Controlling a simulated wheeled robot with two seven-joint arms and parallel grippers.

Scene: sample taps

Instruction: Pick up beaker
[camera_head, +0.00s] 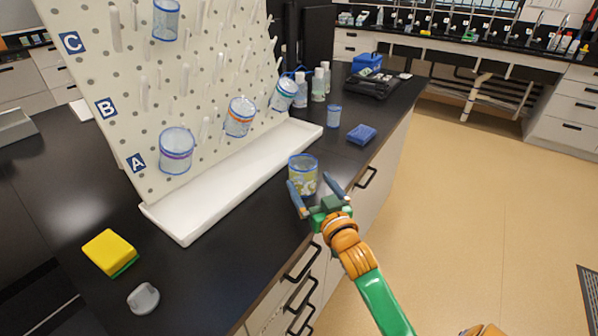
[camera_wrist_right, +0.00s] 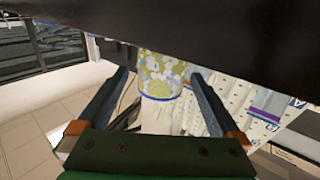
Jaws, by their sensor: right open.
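A clear beaker (camera_head: 302,168) with a blue rim and a yellowish pattern stands upright on the black counter near its front edge. It also shows in the right wrist view (camera_wrist_right: 160,76), between and just beyond the fingertips. My right gripper (camera_head: 310,181) is open, its fingers pointing at the beaker from the counter's edge side. In the right wrist view the gripper (camera_wrist_right: 158,74) holds nothing, and I cannot tell whether a finger touches the beaker. Other beakers hang on the pegboard (camera_head: 200,60): one purple-banded (camera_head: 176,152), one orange-banded (camera_head: 240,118). My left gripper is not in view.
A white drip tray (camera_head: 215,205) lies behind the beaker, under the pegboard. A small blue cup (camera_head: 334,117) and a blue block (camera_head: 362,134) stand farther back. A yellow and green sponge (camera_head: 110,250) lies at the front left.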

